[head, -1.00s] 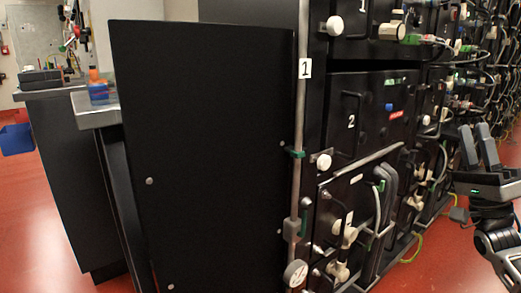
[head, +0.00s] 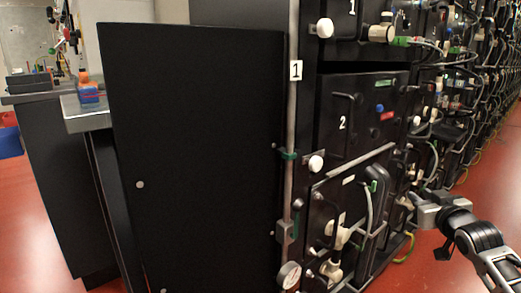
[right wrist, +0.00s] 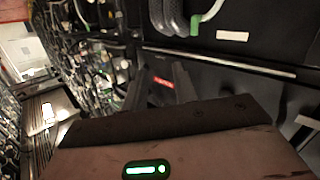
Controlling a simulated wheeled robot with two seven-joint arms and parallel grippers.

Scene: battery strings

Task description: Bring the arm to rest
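My right arm reaches in from the right edge of the head view. Its gripper (head: 424,204) is beside the front of the black battery cabinet (head: 200,150), low down near the cables. The fingers are hard to make out there. In the right wrist view the two dark fingers of this gripper (right wrist: 160,78) stand apart with nothing between them. Cabinet doors, cables and a red label (right wrist: 163,82) show beyond them. I cannot tell how far the gripper is from the cabinet. My left gripper is not in view.
The cabinet row runs away to the right, with handles, white knobs (head: 324,28), cables and a gauge (head: 289,275) sticking out. A grey bench (head: 85,115) with an orange-and-blue item (head: 88,90) stands at left. Red floor (head: 400,268) is open at right.

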